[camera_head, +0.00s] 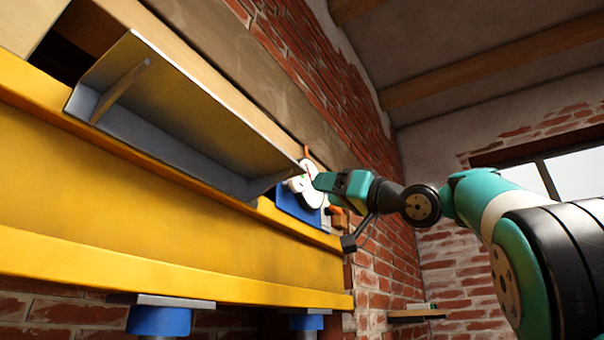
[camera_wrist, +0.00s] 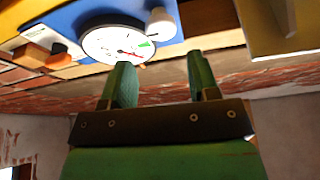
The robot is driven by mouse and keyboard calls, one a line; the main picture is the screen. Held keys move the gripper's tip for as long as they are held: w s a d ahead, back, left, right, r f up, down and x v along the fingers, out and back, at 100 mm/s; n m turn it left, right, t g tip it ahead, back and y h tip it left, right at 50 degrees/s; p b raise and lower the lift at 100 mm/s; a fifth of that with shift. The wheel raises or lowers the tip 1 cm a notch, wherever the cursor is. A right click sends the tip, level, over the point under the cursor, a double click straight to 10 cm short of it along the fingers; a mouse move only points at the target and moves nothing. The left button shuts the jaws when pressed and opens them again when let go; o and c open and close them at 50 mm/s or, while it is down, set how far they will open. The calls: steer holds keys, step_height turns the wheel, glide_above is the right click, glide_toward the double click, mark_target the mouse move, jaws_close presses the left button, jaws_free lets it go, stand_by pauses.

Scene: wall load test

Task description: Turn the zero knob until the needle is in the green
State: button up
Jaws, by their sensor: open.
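A round white gauge (camera_wrist: 103,40) with a red needle (camera_wrist: 128,52) and a green patch (camera_wrist: 146,45) sits on a blue plate (camera_wrist: 75,22) in the wrist view. The needle tip looks close to the green patch but outside it. A white knob (camera_wrist: 160,22) stands beside the dial, at its upper right. My gripper (camera_wrist: 162,75) is open and empty, its two green fingers spread below the knob and apart from it. In the head view the gauge (camera_head: 297,184) is partly hidden, and my gripper (camera_head: 319,181) is just right of it.
A yellow beam (camera_head: 150,230) with a grey angled shelf (camera_head: 190,120) runs along the wall left of the gauge. An orange-brown block (camera_wrist: 33,54) is left of the dial. A brick wall (camera_head: 385,245) lies behind my arm. Blue cylinders (camera_head: 158,320) sit under the beam.

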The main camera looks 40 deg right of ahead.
mark_target(298, 185)
steer(key=p+x, duration=0.3)
steer(key=x, duration=0.4)
steer(key=shift+s+r+p, duration=0.1)
steer(key=shift+r+p, duration=0.05)
steer(key=shift+p, duration=0.15)
steer(key=shift+w+a, duration=0.15)
steer(key=shift+w, duration=0.25)
steer(key=c, duration=0.6)
steer(key=shift+n, duration=0.3)
steer(key=shift+c, duration=0.2)
